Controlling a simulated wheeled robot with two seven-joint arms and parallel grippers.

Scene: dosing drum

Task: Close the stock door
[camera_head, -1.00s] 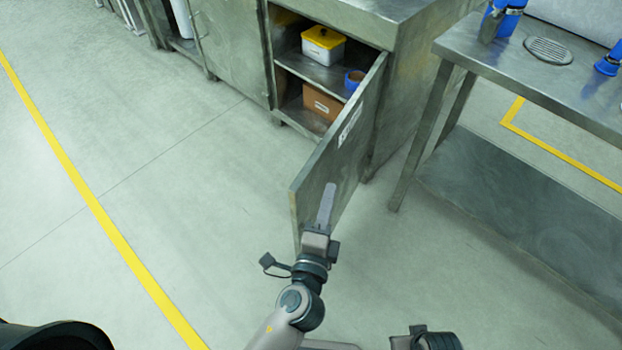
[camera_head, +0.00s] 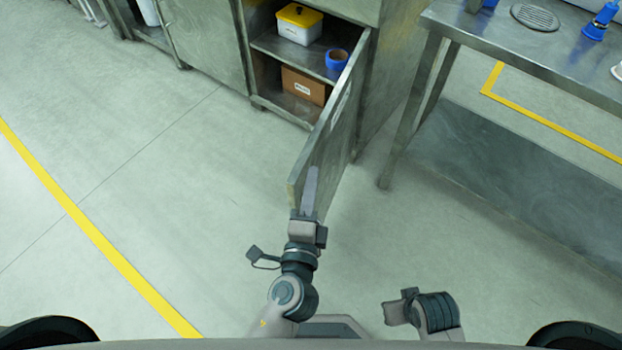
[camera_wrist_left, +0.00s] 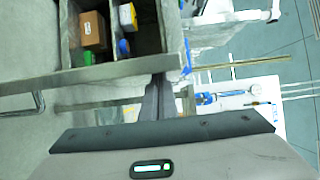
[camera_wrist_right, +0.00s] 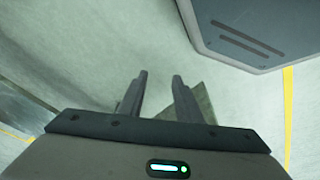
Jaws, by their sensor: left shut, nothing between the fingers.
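The stock door (camera_head: 338,118) is a grey metal cabinet door in the head view. It stands wide open, jutting from the right side of the cabinet opening toward me. My left gripper (camera_head: 311,172) is shut and empty. Its fingers lie at the door's right-hand, outer face near the free edge; I cannot tell if they touch it. In the left wrist view the fingers (camera_wrist_left: 158,88) point toward the open cabinet, with the door's edge near the tips. My right gripper (camera_wrist_right: 161,76) is open and empty above the floor, with its fingers apart in the right wrist view.
Inside the cabinet are a white box with a yellow lid (camera_head: 298,24), a blue tape roll (camera_head: 337,59) and a brown box (camera_head: 303,86). A steel table (camera_head: 500,45) stands to the right. The floor left of the door is clear.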

